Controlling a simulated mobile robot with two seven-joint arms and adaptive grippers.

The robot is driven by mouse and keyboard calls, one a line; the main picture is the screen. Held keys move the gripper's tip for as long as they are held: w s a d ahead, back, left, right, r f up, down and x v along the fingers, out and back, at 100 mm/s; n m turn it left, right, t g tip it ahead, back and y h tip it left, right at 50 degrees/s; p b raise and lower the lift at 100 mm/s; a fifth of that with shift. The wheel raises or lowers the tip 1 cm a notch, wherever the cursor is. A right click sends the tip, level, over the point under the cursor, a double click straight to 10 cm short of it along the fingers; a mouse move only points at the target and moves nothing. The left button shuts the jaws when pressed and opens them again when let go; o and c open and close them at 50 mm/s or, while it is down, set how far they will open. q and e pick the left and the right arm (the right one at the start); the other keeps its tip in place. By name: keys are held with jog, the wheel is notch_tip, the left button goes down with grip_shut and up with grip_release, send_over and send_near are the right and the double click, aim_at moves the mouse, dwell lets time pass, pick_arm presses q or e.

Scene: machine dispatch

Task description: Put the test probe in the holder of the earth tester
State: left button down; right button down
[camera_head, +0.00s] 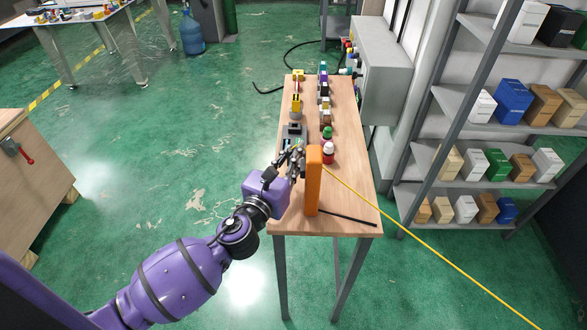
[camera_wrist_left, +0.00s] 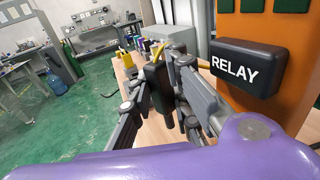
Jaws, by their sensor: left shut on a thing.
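My left gripper (camera_head: 292,158) is above the near half of the narrow wooden table, just left of a tall orange unit (camera_head: 313,185). In the left wrist view, its fingers (camera_wrist_left: 165,88) are shut on a black, upright, handle-like piece, which looks like the test probe (camera_wrist_left: 156,82). A yellow lead shows by its top. The orange unit (camera_wrist_left: 285,40) stands close on the right there, bearing a black block marked RELAY (camera_wrist_left: 247,66). A dark grey device (camera_head: 294,131) lies beyond the gripper. I cannot tell which is the earth tester, and no holder shows clearly. My right gripper is not in view.
The wooden table (camera_head: 345,195) carries a red bottle with a white cap (camera_head: 328,152), a green-capped one behind, and several small parts farther back. A yellow cable (camera_head: 430,252) runs off to the lower right. A black rod (camera_head: 347,217) lies at the near edge. Shelves stand right.

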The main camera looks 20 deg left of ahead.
pick_arm(q)
jog(key=shift+f, duration=0.45)
notch_tip(320, 180, down, 3)
jog(key=shift+f+b, duration=0.15)
jog(key=shift+b, duration=0.6)
jog(key=shift+f, duration=0.15)
jog(key=c, duration=1.7)
grip_release()
jog(key=shift+o, duration=0.2)
